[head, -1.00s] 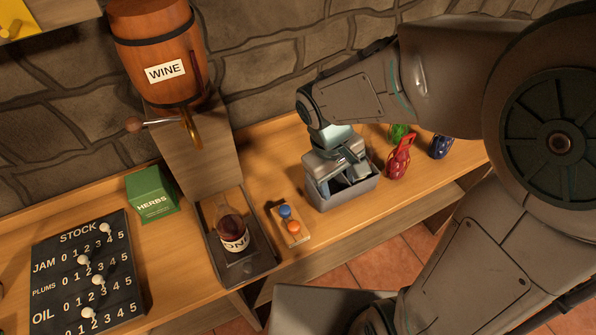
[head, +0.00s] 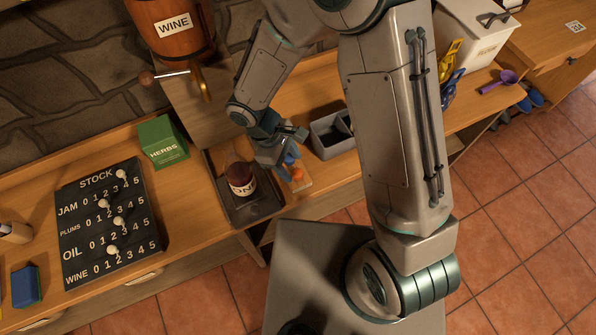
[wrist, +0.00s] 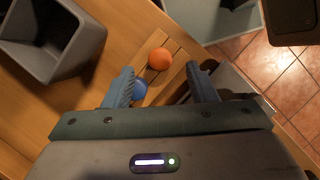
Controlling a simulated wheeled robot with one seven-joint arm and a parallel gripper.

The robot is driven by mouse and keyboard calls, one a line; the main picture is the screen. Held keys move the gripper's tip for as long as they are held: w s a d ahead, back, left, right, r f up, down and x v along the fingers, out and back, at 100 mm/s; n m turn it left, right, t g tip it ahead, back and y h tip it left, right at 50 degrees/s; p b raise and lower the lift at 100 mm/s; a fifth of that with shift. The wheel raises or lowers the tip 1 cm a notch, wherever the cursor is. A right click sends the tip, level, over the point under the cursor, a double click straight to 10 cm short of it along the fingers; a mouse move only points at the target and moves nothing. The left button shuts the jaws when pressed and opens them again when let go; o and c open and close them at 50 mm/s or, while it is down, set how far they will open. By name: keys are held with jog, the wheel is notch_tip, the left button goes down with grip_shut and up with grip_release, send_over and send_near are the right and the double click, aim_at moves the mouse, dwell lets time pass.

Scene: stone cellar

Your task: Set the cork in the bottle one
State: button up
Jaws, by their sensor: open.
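The bottle (head: 240,179), dark with a pale label partly readable as "ONE", stands in the dark tray (head: 262,211) below the barrel. Right of it is a small wooden block (head: 304,186) with a blue knob (head: 289,160) and an orange knob (head: 297,174); I cannot tell whether either is the cork. My gripper (head: 281,163) is open over the block. In the wrist view, the blue knob (wrist: 140,92) lies between the fingers (wrist: 161,87), close to the left one. The orange knob (wrist: 159,59) is just beyond them. The gripper holds nothing.
The wine barrel (head: 172,27) and its spout (head: 201,85) stand above the tray. A grey bin (head: 334,147) is right of the block. The herbs box (head: 161,142) and stock board (head: 108,222) are to the left. Bare counter lies between bin and block.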

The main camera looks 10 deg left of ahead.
aim_at(296, 172)
jog(key=shift+x, duration=1.7)
jog(key=c, duration=1.1)
jog(key=shift+o, duration=0.2)
jog(key=shift+r, duration=0.1)
